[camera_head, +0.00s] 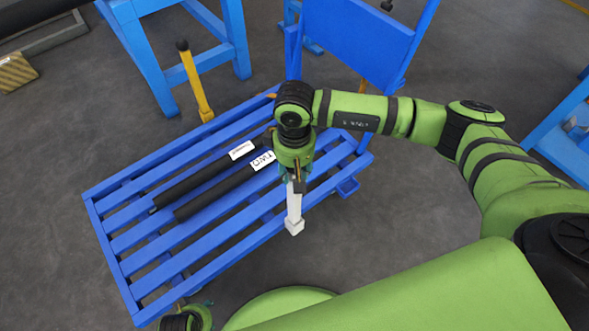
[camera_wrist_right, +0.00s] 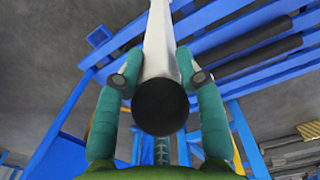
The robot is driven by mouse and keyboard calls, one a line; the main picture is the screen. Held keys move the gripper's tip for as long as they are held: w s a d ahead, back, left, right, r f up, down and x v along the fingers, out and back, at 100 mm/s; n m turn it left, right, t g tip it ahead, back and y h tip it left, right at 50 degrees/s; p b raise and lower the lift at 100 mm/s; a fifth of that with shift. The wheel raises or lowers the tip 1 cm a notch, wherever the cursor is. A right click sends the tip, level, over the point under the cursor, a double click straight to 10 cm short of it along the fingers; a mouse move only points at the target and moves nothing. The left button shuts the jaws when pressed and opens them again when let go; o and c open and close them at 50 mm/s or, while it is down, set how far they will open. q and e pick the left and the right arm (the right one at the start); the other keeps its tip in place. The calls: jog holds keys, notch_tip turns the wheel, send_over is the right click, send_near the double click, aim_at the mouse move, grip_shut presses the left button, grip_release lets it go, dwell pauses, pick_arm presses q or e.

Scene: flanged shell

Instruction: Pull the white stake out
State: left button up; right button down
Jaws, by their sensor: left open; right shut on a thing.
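The white stake (camera_head: 293,208) hangs nearly upright below my right gripper (camera_head: 293,175), its wider lower end in front of the blue slats near the cart's front edge. In the right wrist view, the two teal fingers of my right gripper (camera_wrist_right: 164,80) are shut on the stake (camera_wrist_right: 158,40) from both sides, and its round black end (camera_wrist_right: 160,107) faces the camera. A blue socket on the cart's corner (camera_head: 347,187) stands apart, to the right of the stake. My left gripper (camera_head: 190,312) is open at the bottom edge, mostly cut off.
The blue slatted cart (camera_head: 150,285) carries two black rolls with white labels (camera_head: 225,190). A yellow post (camera_head: 195,85) with a black knob rises at its back left, and a blue panel (camera_head: 355,45) stands behind.

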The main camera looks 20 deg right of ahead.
jog(key=shift+r+p, duration=2.05)
jog(key=shift+r, duration=2.45)
